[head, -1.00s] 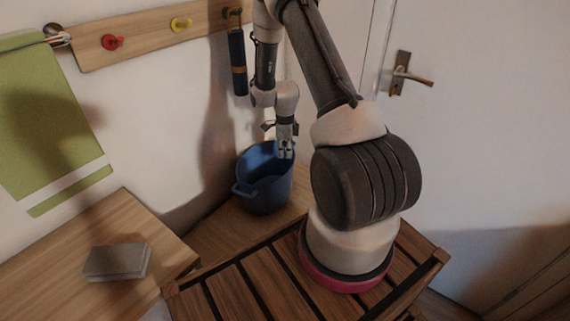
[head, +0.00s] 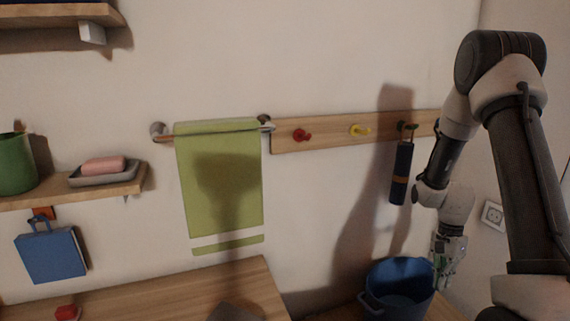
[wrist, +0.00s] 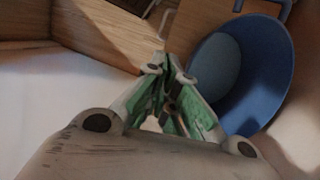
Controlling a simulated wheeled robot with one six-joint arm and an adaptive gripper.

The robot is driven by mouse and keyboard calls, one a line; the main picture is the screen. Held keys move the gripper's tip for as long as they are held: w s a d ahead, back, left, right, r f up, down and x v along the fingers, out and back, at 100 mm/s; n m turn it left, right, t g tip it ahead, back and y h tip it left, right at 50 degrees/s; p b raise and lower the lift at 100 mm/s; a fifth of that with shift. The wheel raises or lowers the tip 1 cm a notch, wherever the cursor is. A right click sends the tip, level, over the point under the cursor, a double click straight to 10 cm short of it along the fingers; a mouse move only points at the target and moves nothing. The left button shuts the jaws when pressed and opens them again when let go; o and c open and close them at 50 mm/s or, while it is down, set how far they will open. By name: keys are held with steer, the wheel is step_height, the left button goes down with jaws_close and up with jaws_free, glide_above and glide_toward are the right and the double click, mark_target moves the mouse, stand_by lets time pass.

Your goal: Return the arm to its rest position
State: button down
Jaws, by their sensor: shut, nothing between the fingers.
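My gripper (head: 447,262) hangs fingers down at the right of the head view, beside the blue bucket (head: 385,303) and partly in front of its right rim. In the wrist view my gripper (wrist: 168,68) is shut with nothing held. There the bucket (wrist: 283,78) stands to the right of the fingers, and its bare inside shows. My arm rises at the right of the head view with its elbow up high and is bent down at the wrist.
A wooden peg rail (head: 330,133) holds a red peg, a yellow peg and a hanging dark blue roll (head: 400,173) close to my arm. A green towel (head: 220,190) hangs left of it. Shelves (head: 80,190) are at far left. A wooden surface (head: 180,297) lies below.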

steer(key=s+a+r+n+t, duration=0.2)
steer(key=s+r+n, duration=0.2)
steer(key=r, duration=0.6)
steer(key=s+a+r+n+t, duration=0.3)
steer(key=s+r+n, duration=0.2)
steer(key=s+r, duration=0.3)
steer(key=s+a+r+n+t, duration=0.2)
steer(key=s+r, duration=0.4)
steer(key=r, duration=0.8)
steer(key=shift+s+a+n+h, duration=0.25)
steer(key=shift+a+n, duration=0.4)
steer(key=shift+n, duration=0.65)
steer(key=shift+w, duration=0.1)
